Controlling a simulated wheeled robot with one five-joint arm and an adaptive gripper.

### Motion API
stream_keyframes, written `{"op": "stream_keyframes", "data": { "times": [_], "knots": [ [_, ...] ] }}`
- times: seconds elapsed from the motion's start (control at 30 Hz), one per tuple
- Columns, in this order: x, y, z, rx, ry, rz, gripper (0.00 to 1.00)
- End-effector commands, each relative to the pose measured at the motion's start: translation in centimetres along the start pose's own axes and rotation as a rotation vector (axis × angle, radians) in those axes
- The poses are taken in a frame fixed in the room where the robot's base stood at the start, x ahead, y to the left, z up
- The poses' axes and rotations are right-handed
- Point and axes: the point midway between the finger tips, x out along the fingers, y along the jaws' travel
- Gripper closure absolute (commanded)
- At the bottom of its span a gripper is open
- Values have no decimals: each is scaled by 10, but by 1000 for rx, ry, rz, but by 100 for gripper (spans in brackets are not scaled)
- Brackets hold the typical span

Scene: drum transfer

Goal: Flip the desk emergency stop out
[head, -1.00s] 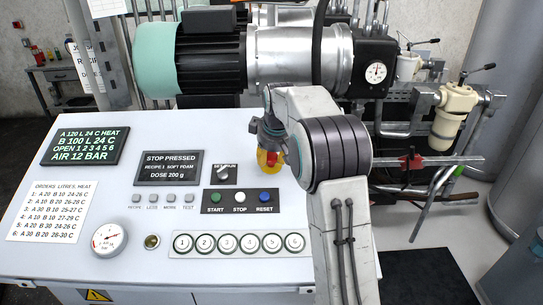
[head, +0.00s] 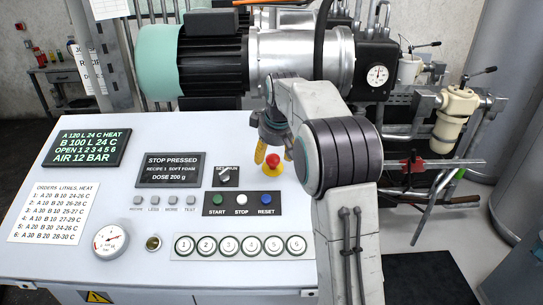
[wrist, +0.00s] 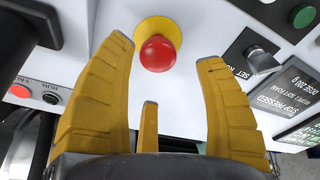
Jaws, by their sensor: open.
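The emergency stop is a red mushroom button (head: 272,160) on a yellow base, on the desk panel left of my arm. In the wrist view the red button (wrist: 158,53) lies just beyond the fingertips, centred between them. My gripper (wrist: 170,60) has yellow fingers spread apart, open and empty, and they do not touch the button. In the head view my gripper (head: 264,153) hangs over the panel close to the button, partly hidden by my wrist. The dark screen (head: 171,169) reads STOP PRESSED, RECIPE 1 SOFT FOAM, DOSE 200 g.
A selector knob (head: 225,175) stands left of the button. Numbered buttons (head: 240,245) run along the front, and a gauge (head: 111,241) is at front left. A motor and pump (head: 245,60) stand behind the desk.

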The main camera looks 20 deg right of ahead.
Motion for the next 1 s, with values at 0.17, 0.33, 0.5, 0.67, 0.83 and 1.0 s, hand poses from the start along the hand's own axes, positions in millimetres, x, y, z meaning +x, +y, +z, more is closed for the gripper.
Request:
{"op": "stream_keyframes", "data": {
  "times": [0.17,0.33,0.5,0.67,0.83,1.0],
  "knots": [
    [-34,0,-1,-1,6,3,36],
    [-59,0,-1,-1,5,2,36],
    [-76,0,-1,-1,5,2,36],
    [-84,0,-1,-1,3,1,36],
    [-87,0,-1,-1,3,1,36],
    [-87,0,-1,-1,3,1,36]
  ]
}}
